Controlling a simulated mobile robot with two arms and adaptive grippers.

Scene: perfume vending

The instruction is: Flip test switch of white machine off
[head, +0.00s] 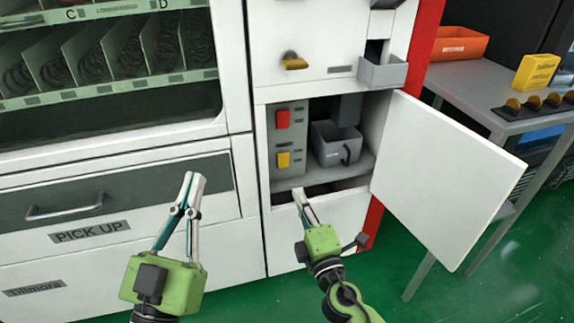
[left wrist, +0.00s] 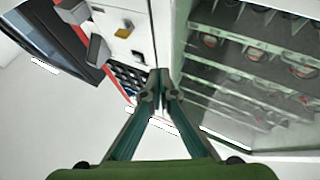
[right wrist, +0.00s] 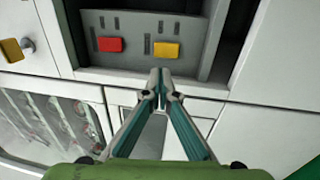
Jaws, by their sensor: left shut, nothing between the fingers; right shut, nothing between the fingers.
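The white machine (head: 320,230) has an open lower compartment with a grey switch panel (head: 297,141) on its left side. A red switch (head: 283,118) sits above a yellow switch (head: 284,160); both also show in the right wrist view, red (right wrist: 109,45) and yellow (right wrist: 166,50). Their labels are too small to read, so I cannot tell which is the test switch. My right gripper (head: 299,193) is shut and empty, just below the yellow switch and apart from it. My left gripper (head: 195,177) is shut and empty in front of the pick-up drawer.
The compartment's white door (head: 445,180) stands open to the right. A grey bin (head: 335,147) sits inside beside the panel. A yellow knob (head: 293,61) and small grey tray (head: 383,73) are above. A grey table (head: 480,90) stands at the right, with an orange bin (head: 459,44).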

